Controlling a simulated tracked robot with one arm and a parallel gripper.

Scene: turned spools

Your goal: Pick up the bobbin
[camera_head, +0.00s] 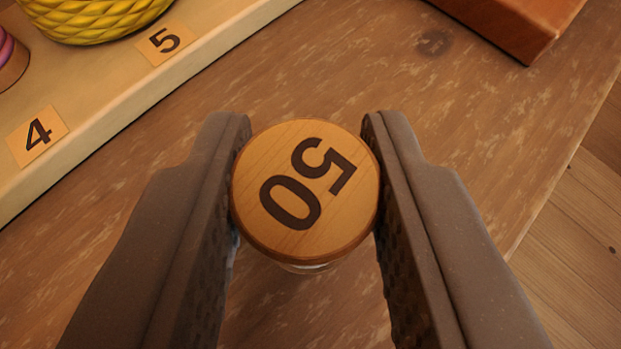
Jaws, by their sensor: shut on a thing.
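The bobbin (300,205) shows in the head camera view as a round wooden disc end marked "50" in dark figures. It is between the two grey fingers of my gripper (306,185), which is shut on it. The fingers press on its left and right sides. Its lower body is mostly hidden under the disc; a small pale part shows below the rim. I cannot tell whether it is clear of the table.
A reddish-brown wooden block (520,20) lies upper right. The table edge is at right.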

